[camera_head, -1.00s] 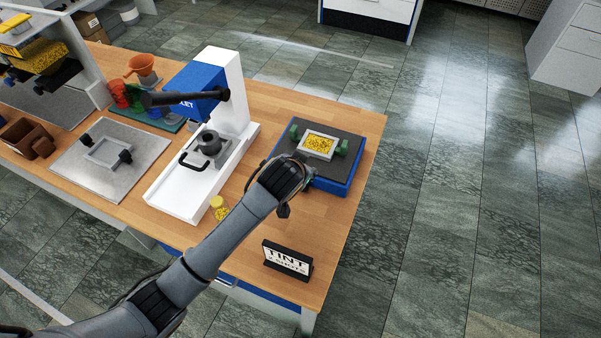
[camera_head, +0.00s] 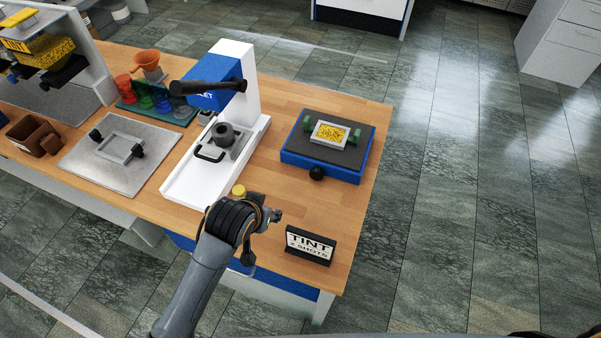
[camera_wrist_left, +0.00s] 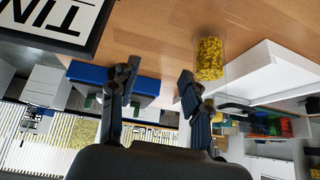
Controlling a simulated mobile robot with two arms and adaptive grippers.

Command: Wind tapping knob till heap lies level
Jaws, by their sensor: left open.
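The blue tapping unit (camera_head: 318,166) with a dark top stands at the table's right end. A round black knob (camera_head: 316,173) sticks out of its front face. On top, a light square frame (camera_head: 314,136) holds yellow granules (camera_head: 331,133) between green clamps. I cannot tell whether the granules lie level. My left gripper (camera_head: 274,213) is open and empty, in front of the unit and to the left of the knob, clear of both. Its two fingers (camera_wrist_left: 155,92) are spread apart in the left wrist view, where the unit (camera_wrist_left: 90,76) shows behind them.
A jar of yellow granules (camera_wrist_left: 210,58) is close to my left gripper. The white press (camera_head: 215,165) with its black lever stands to the left. The table between sign and unit is clear.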

